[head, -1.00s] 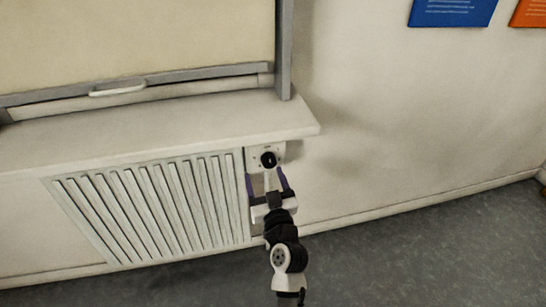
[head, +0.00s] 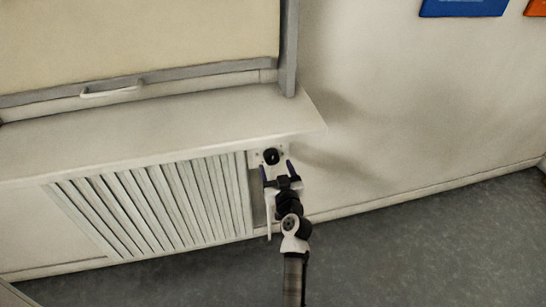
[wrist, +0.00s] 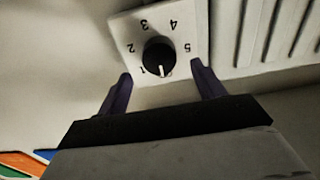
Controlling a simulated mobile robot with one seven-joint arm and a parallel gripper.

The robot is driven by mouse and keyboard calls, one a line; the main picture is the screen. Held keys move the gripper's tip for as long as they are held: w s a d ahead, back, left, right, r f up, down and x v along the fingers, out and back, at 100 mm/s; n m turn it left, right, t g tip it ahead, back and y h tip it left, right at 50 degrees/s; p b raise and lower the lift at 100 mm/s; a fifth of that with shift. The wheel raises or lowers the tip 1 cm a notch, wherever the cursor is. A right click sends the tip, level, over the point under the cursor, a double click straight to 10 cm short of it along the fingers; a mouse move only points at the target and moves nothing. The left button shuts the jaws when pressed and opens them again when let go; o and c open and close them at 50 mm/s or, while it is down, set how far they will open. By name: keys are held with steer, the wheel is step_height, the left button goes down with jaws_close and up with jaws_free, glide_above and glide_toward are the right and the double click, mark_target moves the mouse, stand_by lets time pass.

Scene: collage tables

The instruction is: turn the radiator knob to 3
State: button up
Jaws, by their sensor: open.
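The radiator knob (head: 271,156) is a round black dial on a pale plate, right of the radiator grille and under the sill. In the wrist view, the knob (wrist: 159,52) has a white mark pointing down towards my gripper, in the gap between 1 and 5 and nearer the 1. The printed numbers 1 to 5 appear upside down around it. My gripper (head: 276,168) is open and empty, just short of the knob. In the wrist view, the dark fingers of my gripper (wrist: 161,75) stand apart, one on each side below the knob, seemingly not touching it.
The sill (head: 150,125) juts out just above the knob. The slatted radiator grille (head: 160,200) is to the left. A pale vertical pipe (head: 268,215) runs below the knob, beside my arm.

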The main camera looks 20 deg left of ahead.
mark_target(273, 160)
steer(key=shift+x, duration=2.25)
steer(key=c, duration=1)
